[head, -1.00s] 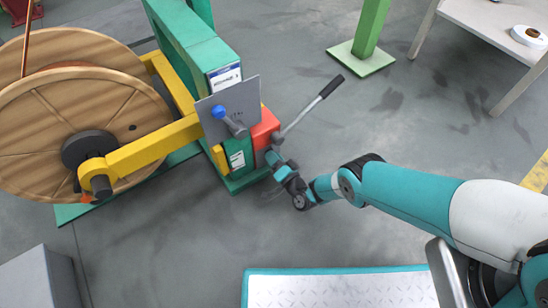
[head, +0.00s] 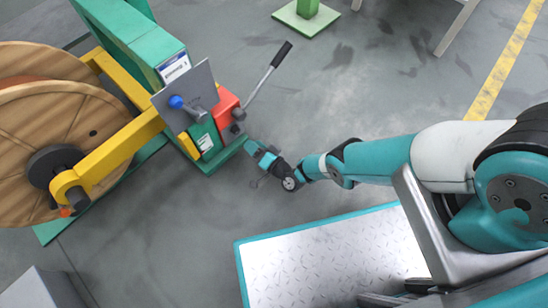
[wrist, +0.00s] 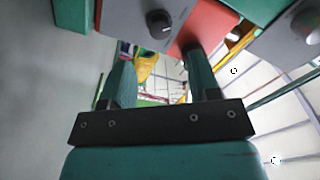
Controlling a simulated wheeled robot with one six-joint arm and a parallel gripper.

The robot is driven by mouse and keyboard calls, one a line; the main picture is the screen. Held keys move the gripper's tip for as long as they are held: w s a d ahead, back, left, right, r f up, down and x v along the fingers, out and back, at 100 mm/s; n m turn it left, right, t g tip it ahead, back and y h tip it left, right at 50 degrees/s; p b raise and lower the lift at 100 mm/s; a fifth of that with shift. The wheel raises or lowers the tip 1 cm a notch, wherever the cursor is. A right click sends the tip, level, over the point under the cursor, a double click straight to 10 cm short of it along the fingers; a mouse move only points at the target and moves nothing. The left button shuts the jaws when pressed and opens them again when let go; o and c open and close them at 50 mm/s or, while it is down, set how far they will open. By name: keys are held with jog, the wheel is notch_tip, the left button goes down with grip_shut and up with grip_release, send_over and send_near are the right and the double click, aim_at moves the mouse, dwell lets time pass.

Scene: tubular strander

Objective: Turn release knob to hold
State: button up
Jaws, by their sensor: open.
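A black round knob (wrist: 160,23) sits on a grey face in the wrist view, above and just beyond my fingertips. A small dark knob (head: 237,128) shows beside the red box (head: 226,108) in the head view; its setting cannot be read. My gripper (wrist: 158,62) is open and empty, its two fingers apart below the knob and not touching it. In the head view my gripper (head: 252,149) is just right of and below the red box, with a small gap.
A long lever with a black grip (head: 268,69) rises right of the box. A blue-ball lever (head: 177,102) stands on the grey plate (head: 199,84). A yellow arm (head: 118,150) and wooden reel (head: 65,125) lie left. A teal-edged platform (head: 330,262) is in front.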

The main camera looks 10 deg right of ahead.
jog(key=b+v, duration=0.1)
jog(key=v, duration=0.9)
dwell(0.4)
